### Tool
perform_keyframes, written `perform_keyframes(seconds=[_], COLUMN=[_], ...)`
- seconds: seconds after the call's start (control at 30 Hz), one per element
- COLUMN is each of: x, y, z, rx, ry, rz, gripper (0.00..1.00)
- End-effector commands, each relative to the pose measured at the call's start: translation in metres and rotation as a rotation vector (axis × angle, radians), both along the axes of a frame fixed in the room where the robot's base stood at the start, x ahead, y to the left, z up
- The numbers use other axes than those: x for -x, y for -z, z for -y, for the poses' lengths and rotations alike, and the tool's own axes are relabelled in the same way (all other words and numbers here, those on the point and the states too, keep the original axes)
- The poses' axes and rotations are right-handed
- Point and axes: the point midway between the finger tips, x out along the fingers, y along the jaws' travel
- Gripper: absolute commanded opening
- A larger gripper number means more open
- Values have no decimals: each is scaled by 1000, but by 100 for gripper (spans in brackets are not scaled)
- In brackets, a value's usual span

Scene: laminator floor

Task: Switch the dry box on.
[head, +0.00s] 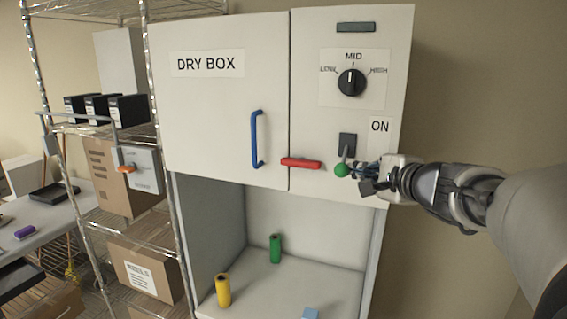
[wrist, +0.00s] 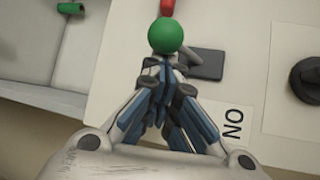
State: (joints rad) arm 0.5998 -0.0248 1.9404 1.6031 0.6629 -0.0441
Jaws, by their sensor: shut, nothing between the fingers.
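The dry box (head: 222,120) is a white cabinet with a blue door handle (head: 257,139). On its right panel is a dark switch plate (head: 347,141) with a lever ending in a green ball (head: 341,170), which hangs downward. An "ON" label (head: 380,127) is above and right of the plate. My gripper (head: 366,176) is shut and empty, just right of the green ball. In the wrist view the fingertips (wrist: 165,70) are close under the green ball (wrist: 166,35); I cannot tell whether they touch it.
A rotary knob (head: 351,82) set to MID is above the switch. A red latch (head: 301,163) crosses the door seam left of the lever. The open bay below holds a yellow cylinder (head: 223,290), a green cylinder (head: 275,248) and a blue block (head: 310,314). Wire shelving (head: 150,60) stands left.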

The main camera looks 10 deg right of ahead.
Motion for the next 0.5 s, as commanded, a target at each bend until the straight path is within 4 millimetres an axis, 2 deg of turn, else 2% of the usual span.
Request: perform_keyframes(seconds=[0.5], x=[3], y=[-8], z=[-2], rx=[-52], ry=[-1], rz=[-77], gripper=[0])
